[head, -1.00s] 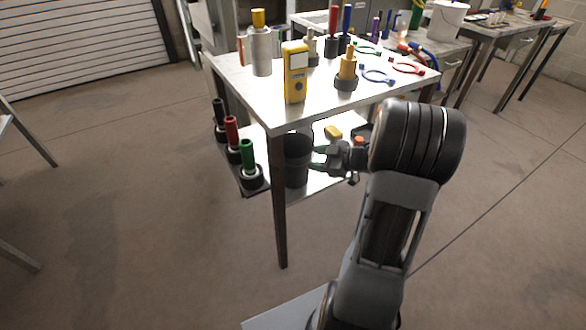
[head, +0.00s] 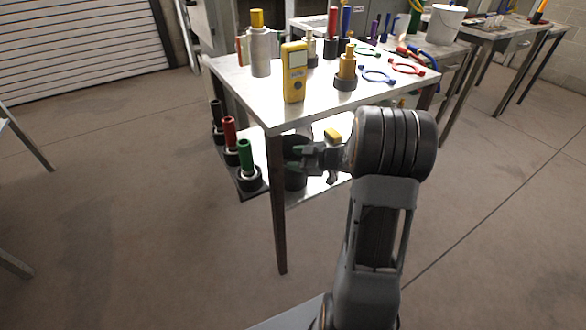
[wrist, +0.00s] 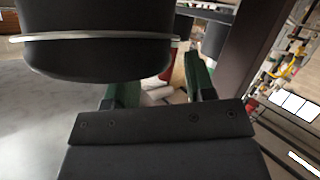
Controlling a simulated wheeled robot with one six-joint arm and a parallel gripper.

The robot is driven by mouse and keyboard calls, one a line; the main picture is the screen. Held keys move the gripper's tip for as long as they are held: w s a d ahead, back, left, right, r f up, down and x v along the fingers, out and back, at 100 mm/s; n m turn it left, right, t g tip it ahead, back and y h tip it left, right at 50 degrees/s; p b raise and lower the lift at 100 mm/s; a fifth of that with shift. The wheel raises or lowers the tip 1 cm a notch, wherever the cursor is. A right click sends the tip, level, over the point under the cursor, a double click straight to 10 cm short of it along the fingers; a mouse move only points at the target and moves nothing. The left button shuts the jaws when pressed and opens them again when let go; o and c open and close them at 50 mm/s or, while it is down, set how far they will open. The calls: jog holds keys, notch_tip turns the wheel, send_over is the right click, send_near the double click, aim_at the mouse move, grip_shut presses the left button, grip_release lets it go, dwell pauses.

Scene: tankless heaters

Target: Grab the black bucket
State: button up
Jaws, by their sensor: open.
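The black bucket (head: 296,183) stands on the lower shelf of the near table, behind the front table leg, partly hidden by my gripper. In the wrist view the bucket (wrist: 95,55) is large at the upper left, with a pale band around it. My gripper (head: 298,156) is at the bucket's upper part in the head view. In the wrist view its green fingers (wrist: 158,85) are apart. The bucket overlaps the top of the left finger, and the right finger is clear of it. I cannot tell whether they touch.
The tabletop (head: 330,107) is just above my gripper and holds a yellow meter (head: 294,72) and several tools. The dark table leg (head: 278,215) stands close by. Red, green and black handled pieces stand left on the lower shelf. A yellow block (head: 333,135) lies behind.

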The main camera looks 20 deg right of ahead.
jog(key=shift+c, duration=0.5)
jog(key=shift+f, duration=0.1)
grip_shut()
